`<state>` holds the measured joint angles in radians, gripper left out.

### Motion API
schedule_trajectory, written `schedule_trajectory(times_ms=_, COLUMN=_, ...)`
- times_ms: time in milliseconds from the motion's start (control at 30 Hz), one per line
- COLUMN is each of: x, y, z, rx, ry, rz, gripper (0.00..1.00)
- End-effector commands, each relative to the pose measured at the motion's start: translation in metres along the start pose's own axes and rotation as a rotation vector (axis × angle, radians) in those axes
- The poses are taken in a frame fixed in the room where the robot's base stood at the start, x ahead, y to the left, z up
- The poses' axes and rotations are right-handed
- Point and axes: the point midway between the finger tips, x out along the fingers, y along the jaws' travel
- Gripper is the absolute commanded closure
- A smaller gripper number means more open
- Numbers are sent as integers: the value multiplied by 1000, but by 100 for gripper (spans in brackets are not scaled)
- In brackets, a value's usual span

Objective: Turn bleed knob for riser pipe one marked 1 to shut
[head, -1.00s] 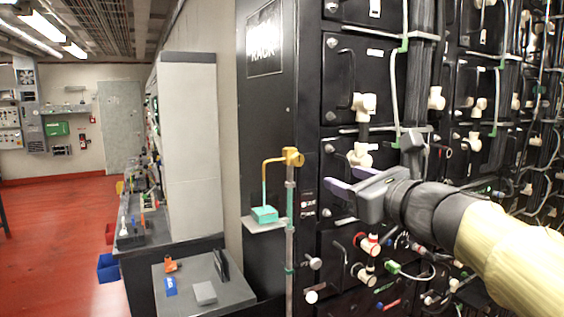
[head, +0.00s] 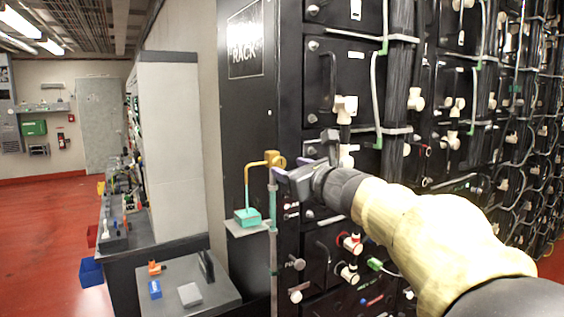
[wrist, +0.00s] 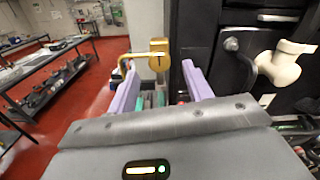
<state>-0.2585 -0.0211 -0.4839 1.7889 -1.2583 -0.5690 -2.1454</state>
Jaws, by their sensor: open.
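The bleed knob (head: 276,160) is a brass-yellow block at the top of a grey vertical riser pipe (head: 273,240) beside the black rack. In the wrist view the knob (wrist: 158,58) shows a dark mark that looks like a 1, with a yellow bent spout to its left. My gripper (head: 296,163) has purple fingers and is close to the right of the knob in the head view. In the wrist view my open gripper (wrist: 160,85) has the knob lined up between its fingertips, at or just beyond them. Contact cannot be told.
A teal cup (head: 248,217) sits on a small bracket (head: 243,229) below the spout. A low grey bench (head: 215,300) with small parts stands at lower left. Black rack cabinets (head: 335,30) with cables and cream fittings (head: 345,108) are close on the right. Red floor is free at far left.

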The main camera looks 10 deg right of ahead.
Motion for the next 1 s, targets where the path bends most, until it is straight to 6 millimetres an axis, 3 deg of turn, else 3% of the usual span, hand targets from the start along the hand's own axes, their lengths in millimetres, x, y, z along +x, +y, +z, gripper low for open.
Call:
schedule_trajectory(times_ms=233, x=34, y=0, z=1, rx=-1, ry=2, rz=0, gripper=50)
schedule_trajectory(times_ms=600, x=41, y=0, z=0, rx=0, ry=0, rz=0, gripper=50)
schedule_trajectory(times_ms=633, x=41, y=0, z=0, rx=0, ry=0, rz=0, gripper=52)
schedule_trajectory(times_ms=833, x=41, y=0, z=0, rx=0, ry=0, rz=-1, gripper=91)
schedule_trajectory(times_ms=1000, x=40, y=0, z=0, rx=2, ry=0, rz=-1, gripper=94)
